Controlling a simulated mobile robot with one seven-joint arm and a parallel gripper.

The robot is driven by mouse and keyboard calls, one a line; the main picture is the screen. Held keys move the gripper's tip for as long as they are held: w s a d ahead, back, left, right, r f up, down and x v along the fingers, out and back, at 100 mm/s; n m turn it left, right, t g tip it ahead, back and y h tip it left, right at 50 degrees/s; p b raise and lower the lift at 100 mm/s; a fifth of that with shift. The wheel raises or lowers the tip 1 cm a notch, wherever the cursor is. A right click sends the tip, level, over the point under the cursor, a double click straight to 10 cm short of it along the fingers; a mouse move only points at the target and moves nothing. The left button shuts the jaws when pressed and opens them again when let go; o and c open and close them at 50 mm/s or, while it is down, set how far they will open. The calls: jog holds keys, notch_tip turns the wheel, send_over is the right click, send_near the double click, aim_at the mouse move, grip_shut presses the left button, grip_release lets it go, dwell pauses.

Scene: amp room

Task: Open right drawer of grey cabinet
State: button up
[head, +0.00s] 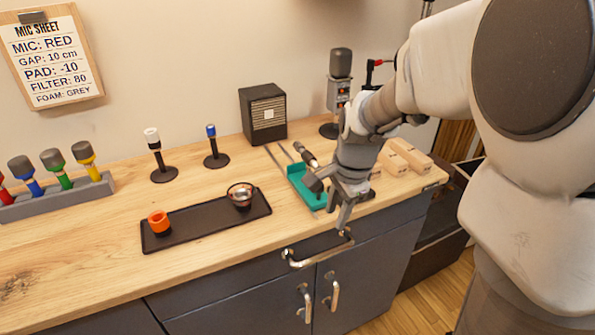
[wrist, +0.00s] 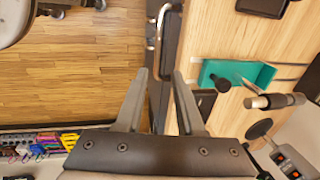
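The grey cabinet (head: 260,309) stands under a wooden top, with a drawer front (head: 245,278) just below the top's edge. The drawer looks shut. Its bar-shaped metal handle (head: 318,252) also shows in the wrist view (wrist: 158,30), ahead of the fingertips. My gripper (head: 344,222) is at the front edge of the top, just above the right end of the handle in the head view. In the wrist view its two fingers (wrist: 159,73) are apart with nothing held between them. The handle appears outside the finger gap; I cannot tell whether anything touches.
Two door handles (head: 306,303) stick out below the drawer. A teal tray (head: 300,186) lies on the top beside my gripper, with a microphone (head: 306,154) near it. A black tray (head: 205,222) holds an orange cup and a metal bowl. Wooden floor (wrist: 75,70) is open in front.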

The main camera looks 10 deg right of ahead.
aim_at(324, 253)
jog(key=w+f+b, duration=0.1)
jog(key=f, duration=0.4)
jog(key=w+f+b, duration=0.1)
jog(key=f, duration=0.4)
jog(key=w+a+f+b, duration=0.1)
jog(key=f+b, duration=0.1)
jog(key=f, duration=0.4)
jog(key=shift+r, duration=0.1)
grip_shut()
dwell(0.7)
